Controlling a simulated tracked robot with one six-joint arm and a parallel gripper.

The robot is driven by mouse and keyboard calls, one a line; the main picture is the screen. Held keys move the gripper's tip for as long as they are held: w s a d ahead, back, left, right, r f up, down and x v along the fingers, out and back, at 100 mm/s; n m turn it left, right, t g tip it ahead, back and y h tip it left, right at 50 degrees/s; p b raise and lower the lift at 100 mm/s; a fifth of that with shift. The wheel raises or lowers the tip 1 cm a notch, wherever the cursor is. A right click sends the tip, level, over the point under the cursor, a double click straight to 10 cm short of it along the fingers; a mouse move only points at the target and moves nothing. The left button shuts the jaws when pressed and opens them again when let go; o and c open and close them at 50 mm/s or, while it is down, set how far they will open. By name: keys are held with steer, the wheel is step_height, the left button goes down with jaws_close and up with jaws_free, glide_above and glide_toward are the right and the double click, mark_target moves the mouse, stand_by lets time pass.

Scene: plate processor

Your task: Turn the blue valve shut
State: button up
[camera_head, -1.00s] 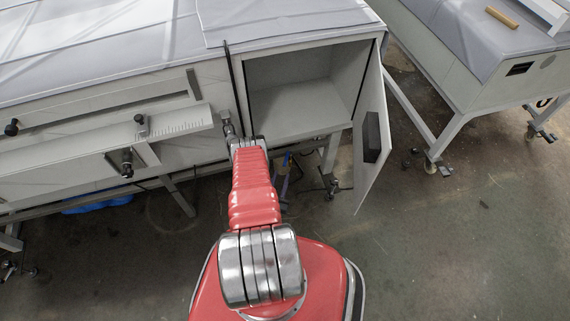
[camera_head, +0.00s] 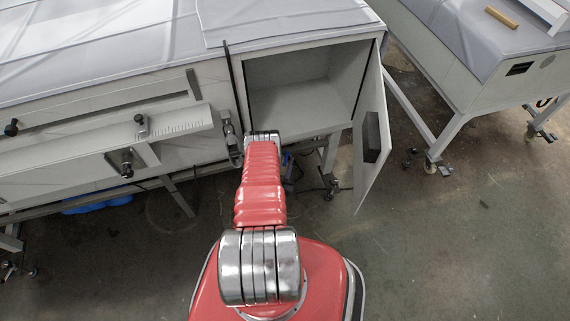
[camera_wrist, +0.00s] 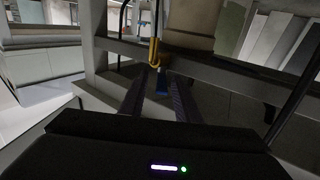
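The blue valve (camera_wrist: 162,84) shows in the wrist view as a small blue handle below a yellow pipe (camera_wrist: 153,52). It appears between the tips of my gripper (camera_wrist: 160,82), whose two dark fingers stand apart on its left and right. I cannot tell whether either finger touches it. In the head view my arm hides the gripper's fingers. A small blue patch (camera_head: 286,159) shows just right of my arm under the cabinet, and I cannot tell whether it is the valve.
An open compartment (camera_head: 300,90) with its door (camera_head: 371,135) swung out is just beyond my arm. Metal frame bars (camera_wrist: 215,65) cross behind the valve. A second table (camera_head: 470,60) stands at the right. The floor (camera_head: 460,240) at the lower right is clear.

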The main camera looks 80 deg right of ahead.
jaws_close()
steer(key=shift+s+g, duration=0.25)
steer(key=shift+g, duration=0.05)
